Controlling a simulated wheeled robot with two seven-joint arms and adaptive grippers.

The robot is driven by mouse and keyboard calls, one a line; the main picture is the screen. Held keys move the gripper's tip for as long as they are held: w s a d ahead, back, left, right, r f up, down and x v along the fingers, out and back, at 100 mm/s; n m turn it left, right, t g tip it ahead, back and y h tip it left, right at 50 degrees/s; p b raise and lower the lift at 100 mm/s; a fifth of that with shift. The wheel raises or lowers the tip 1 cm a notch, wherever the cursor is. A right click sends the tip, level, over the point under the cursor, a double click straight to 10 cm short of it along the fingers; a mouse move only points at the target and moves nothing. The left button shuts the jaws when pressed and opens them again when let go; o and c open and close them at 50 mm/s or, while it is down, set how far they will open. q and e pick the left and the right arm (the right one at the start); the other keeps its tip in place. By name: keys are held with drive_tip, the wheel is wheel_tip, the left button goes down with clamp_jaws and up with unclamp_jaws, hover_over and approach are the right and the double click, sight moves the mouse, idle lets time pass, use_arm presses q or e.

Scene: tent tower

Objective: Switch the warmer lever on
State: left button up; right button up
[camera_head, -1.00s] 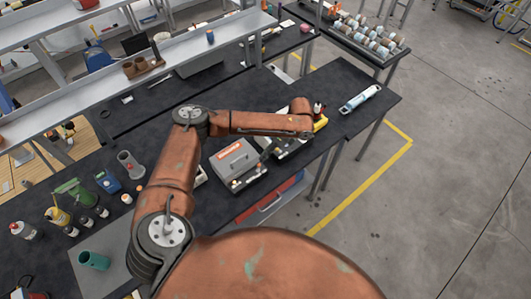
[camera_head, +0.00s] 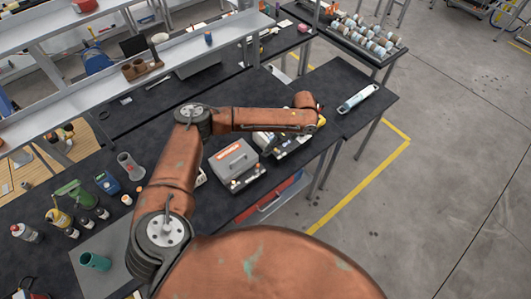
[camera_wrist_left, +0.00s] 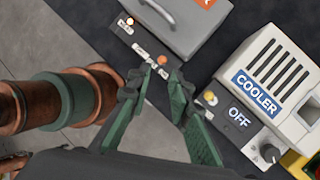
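The grey box with a handle and an orange label, which I take for the warmer (camera_head: 233,160), stands on the dark bench. It also shows at the top of the left wrist view (camera_wrist_left: 180,22). Its front strip (camera_wrist_left: 143,52) carries a small orange knob (camera_wrist_left: 162,60) and a lit lamp (camera_wrist_left: 130,21); I cannot make out the lever's position. My left gripper (camera_wrist_left: 158,76) is open, its green fingers apart and pointing toward the strip, the knob showing just beyond the gap. Nothing is between the fingers. In the head view my forearm hides most of it. My right gripper is not in view.
A pale unit labelled COOLER (camera_wrist_left: 270,75) stands right of the warmer, with an OFF label (camera_wrist_left: 238,118) and a grey dial (camera_wrist_left: 268,152). A light blue cylinder (camera_head: 358,98) lies at the bench's right end.

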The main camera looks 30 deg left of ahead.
use_arm(q)
drive_tip(key=v, duration=0.8)
drive_tip(key=shift+r, duration=0.2)
drive_tip(key=shift+o, duration=0.3)
